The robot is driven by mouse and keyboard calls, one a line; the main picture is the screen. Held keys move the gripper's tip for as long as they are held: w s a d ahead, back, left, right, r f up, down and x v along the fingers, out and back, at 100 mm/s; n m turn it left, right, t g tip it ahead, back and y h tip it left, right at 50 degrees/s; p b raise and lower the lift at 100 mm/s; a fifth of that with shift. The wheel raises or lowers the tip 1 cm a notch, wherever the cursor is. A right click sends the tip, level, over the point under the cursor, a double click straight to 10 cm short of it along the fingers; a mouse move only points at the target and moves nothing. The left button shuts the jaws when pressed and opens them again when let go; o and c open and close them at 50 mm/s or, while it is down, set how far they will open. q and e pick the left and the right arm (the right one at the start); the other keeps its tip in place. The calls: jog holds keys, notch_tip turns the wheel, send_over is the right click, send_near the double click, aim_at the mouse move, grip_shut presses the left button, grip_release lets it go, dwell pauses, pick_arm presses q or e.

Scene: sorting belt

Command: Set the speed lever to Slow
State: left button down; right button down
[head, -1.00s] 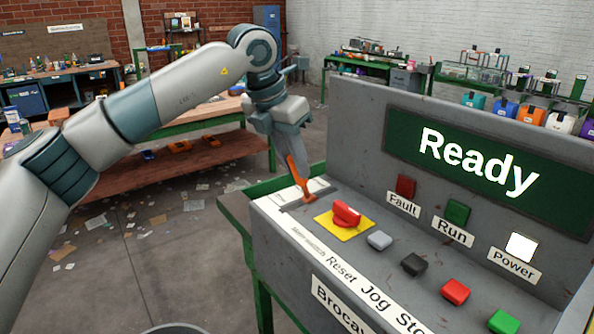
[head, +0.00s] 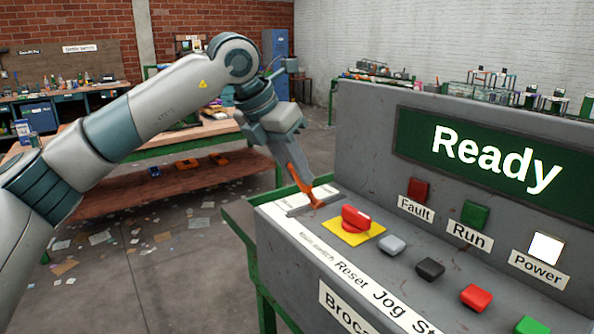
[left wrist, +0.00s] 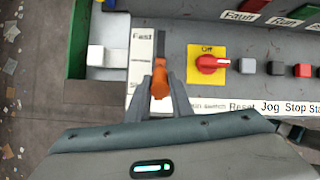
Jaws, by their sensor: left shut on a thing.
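The speed lever has an orange handle (head: 299,182) at the left end of the grey control panel (head: 350,130). My left gripper (head: 291,166) is shut on this handle from above. In the left wrist view the gripper (left wrist: 160,84) holds the orange handle (left wrist: 160,88) between its fingers. The dark lever slot (left wrist: 160,42) runs beside a white label strip (left wrist: 143,50) with "Fast" at its top end. The handle is over the lower part of the slot, beside a lower label largely hidden by the fingers. My right gripper is not in view.
A red rotary switch (head: 354,218) on a yellow plate stands close to the right of the lever. Grey (head: 392,244), black (head: 430,268), red and green buttons follow along the panel. The screen (head: 490,160) reads "Ready". The white Power lamp (head: 545,248) is lit.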

pick_arm(q)
jog(key=c, duration=1.6)
grip_release()
jog(key=shift+a, duration=0.1)
jog(key=shift+o, duration=0.2)
